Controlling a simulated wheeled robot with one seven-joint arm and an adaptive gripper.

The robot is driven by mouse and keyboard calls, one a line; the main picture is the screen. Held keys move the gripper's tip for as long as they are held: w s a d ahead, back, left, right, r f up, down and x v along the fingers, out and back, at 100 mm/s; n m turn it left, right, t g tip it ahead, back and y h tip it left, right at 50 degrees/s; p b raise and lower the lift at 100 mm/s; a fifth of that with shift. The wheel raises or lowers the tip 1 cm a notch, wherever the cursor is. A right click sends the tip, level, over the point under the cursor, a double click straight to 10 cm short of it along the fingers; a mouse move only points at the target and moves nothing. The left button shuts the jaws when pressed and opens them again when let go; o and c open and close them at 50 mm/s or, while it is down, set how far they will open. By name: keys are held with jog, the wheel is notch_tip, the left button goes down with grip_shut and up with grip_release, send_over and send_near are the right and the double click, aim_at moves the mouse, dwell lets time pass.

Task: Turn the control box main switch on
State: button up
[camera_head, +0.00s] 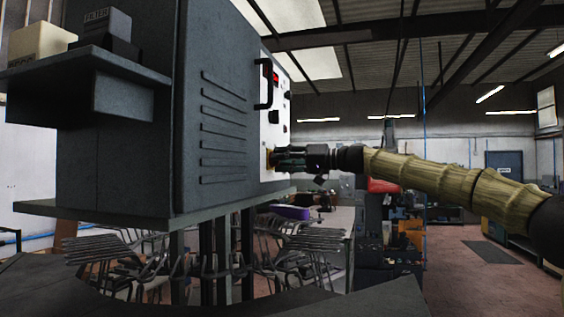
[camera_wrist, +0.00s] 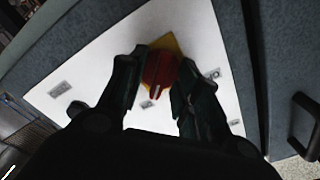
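The control box (camera_head: 225,110) is a large dark grey cabinet with a white front panel, and I see it from the side in the head view. The main switch (camera_wrist: 159,72) is a red rotary knob on a yellow plate (camera_wrist: 187,48), seen in the wrist view. Its raised grip points roughly toward my wrist. My gripper (camera_head: 273,158) is at the lower panel, fingertips at the yellow plate. In the wrist view my gripper's fingers (camera_wrist: 162,72) stand apart, one on each side of the red knob. I cannot tell whether they press on it.
A black handle (camera_head: 264,84) and a red display (camera_head: 271,75) sit higher on the panel. A grey shelf (camera_head: 95,62) with a box marked filter juts out at left. Small labels (camera_wrist: 60,89) lie around the switch. Open floor (camera_head: 490,275) lies to the right.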

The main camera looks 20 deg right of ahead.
jog(key=v, duration=1.1)
jog(key=shift+s+d+f, duration=0.1)
jog(key=shift+s, duration=0.1)
